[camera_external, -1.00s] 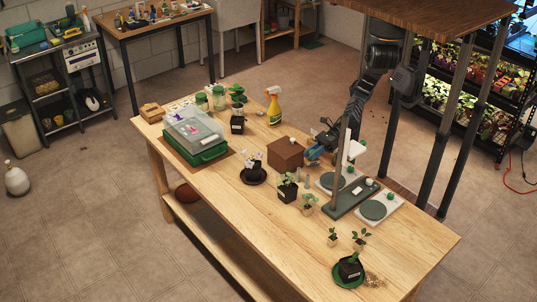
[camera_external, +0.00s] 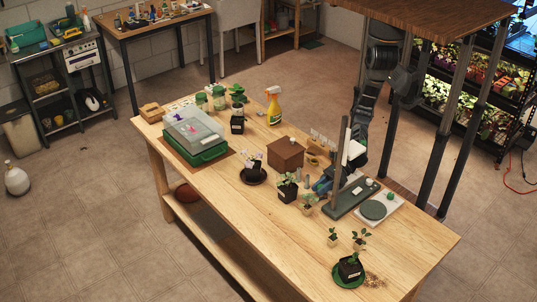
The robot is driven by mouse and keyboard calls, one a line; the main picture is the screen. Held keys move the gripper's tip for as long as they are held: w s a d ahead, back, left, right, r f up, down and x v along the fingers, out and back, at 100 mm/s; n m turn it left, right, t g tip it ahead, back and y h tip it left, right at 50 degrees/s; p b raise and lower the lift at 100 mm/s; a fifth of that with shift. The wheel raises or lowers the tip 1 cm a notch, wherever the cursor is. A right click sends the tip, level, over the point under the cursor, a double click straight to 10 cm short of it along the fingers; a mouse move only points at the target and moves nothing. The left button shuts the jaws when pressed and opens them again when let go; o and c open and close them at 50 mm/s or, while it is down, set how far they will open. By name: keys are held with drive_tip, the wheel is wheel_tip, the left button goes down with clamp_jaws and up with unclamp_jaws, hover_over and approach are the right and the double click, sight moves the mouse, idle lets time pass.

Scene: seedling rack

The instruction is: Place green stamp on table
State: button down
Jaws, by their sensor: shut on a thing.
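My gripper (camera_external: 321,188) is low over the right half of the wooden table (camera_external: 240,217), behind the small potted plants and left of the upright post. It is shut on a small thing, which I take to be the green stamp. The stamp is too small and too hidden by the gripper and plants to make out clearly. Whether it touches the table top cannot be told.
A potted plant (camera_external: 288,188) and a seedling (camera_external: 307,204) stand just in front of my gripper. A brown box (camera_external: 285,154) is behind to the left. A post on a green base (camera_external: 346,205) and a green-topped device (camera_external: 374,209) stand right. The table's front middle is clear.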

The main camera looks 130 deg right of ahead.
drive_tip(key=shift+f, duration=0.9)
drive_tip(key=shift+f, duration=0.35)
drive_tip(key=shift+s+f, duration=0.15)
drive_tip(key=shift+f, duration=0.25)
drive_tip(key=c, duration=0.8)
unclamp_jaws()
drive_tip(key=shift+s+a+f, duration=0.1)
drive_tip(key=shift+f, duration=0.05)
drive_tip(key=shift+r, duration=0.65)
drive_tip(key=v, duration=0.7)
drive_tip(key=b+v, duration=0.1)
drive_tip(key=v, duration=0.3)
drive_tip(key=shift+s+r, duration=0.25)
drive_tip(key=shift+r, duration=0.15)
